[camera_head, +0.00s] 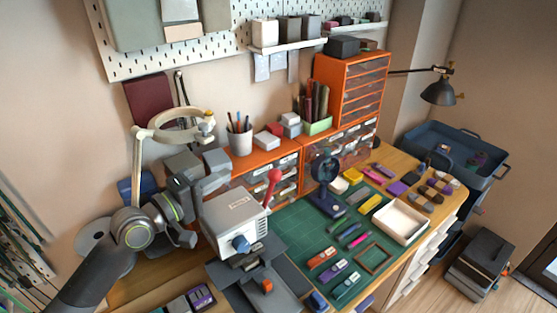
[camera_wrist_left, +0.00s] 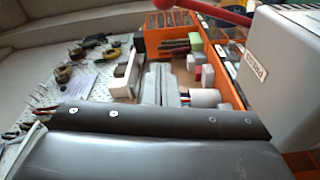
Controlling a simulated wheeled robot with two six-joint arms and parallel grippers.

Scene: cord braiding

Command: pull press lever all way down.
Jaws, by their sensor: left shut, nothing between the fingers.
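The press is a light grey box (camera_head: 232,222) with a label and a blue knob, standing on a dark base at the left edge of the green mat. Its lever (camera_head: 274,176) has a red ball end and stands up, raised, at the press's right side. My left gripper (camera_head: 226,178) is shut and empty, above and behind the press, to the left of the lever and apart from it. In the left wrist view the shut fingers (camera_wrist_left: 158,80) point away, with the red lever (camera_wrist_left: 205,8) at the top edge and the press (camera_wrist_left: 285,75) at the right. My right gripper is not in view.
A ring lamp (camera_head: 172,130) stands behind my left arm. Orange drawers (camera_head: 285,165) and a pen cup (camera_head: 240,140) are behind the press. A dark blue stand (camera_head: 326,175) is right of the lever. The green mat (camera_head: 295,235) holds several small tools and a white tray (camera_head: 400,220).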

